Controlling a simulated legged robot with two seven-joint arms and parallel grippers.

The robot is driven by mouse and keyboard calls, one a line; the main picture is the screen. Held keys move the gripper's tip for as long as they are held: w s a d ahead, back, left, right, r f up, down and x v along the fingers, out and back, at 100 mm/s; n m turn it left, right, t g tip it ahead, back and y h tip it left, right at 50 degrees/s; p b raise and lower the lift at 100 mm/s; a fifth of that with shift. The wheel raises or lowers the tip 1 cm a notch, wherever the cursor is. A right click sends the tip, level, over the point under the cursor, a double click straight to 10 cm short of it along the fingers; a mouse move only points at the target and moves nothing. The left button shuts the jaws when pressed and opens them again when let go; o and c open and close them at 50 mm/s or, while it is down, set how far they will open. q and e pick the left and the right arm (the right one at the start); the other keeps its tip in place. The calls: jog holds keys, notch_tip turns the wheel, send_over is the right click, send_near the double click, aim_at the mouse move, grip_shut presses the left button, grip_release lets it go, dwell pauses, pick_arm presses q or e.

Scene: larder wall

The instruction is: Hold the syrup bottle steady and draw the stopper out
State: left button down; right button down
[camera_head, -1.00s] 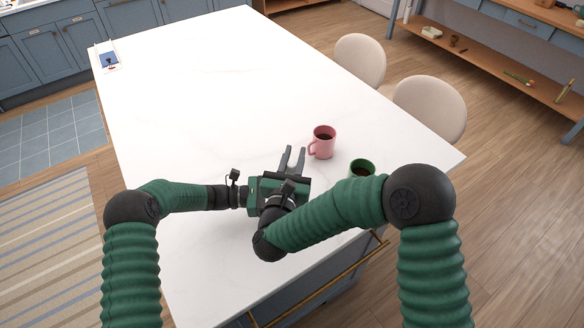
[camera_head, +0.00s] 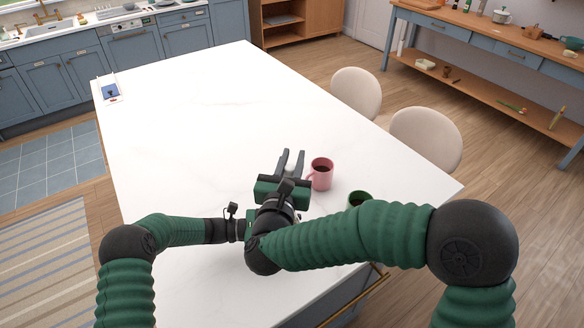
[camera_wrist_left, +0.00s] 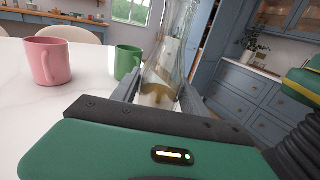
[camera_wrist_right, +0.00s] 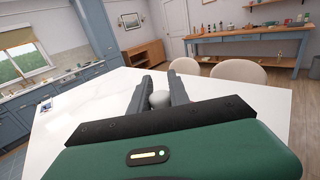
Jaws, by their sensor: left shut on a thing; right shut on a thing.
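The syrup bottle (camera_wrist_left: 170,50) is clear glass with some amber liquid low inside. It stands between the fingers of my left gripper (camera_wrist_left: 158,88), which is shut on it; its top is cut off by the frame. The stopper (camera_wrist_right: 159,99) shows as a small grey rounded knob between the fingers of my right gripper (camera_wrist_right: 158,90), which is shut on it. In the head view my right gripper (camera_head: 291,158) is above the white counter and hides the bottle and most of my left gripper. I cannot see whether the stopper is still in the bottle neck.
A pink mug (camera_head: 321,175) stands just right of my right gripper on the white counter (camera_head: 210,110). A green mug (camera_head: 359,198) stands nearer, partly behind my right arm. Two beige chairs (camera_head: 425,140) line the right side. The counter's far part is mostly clear.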

pick_arm(q)
jog(key=c, duration=0.5)
grip_release()
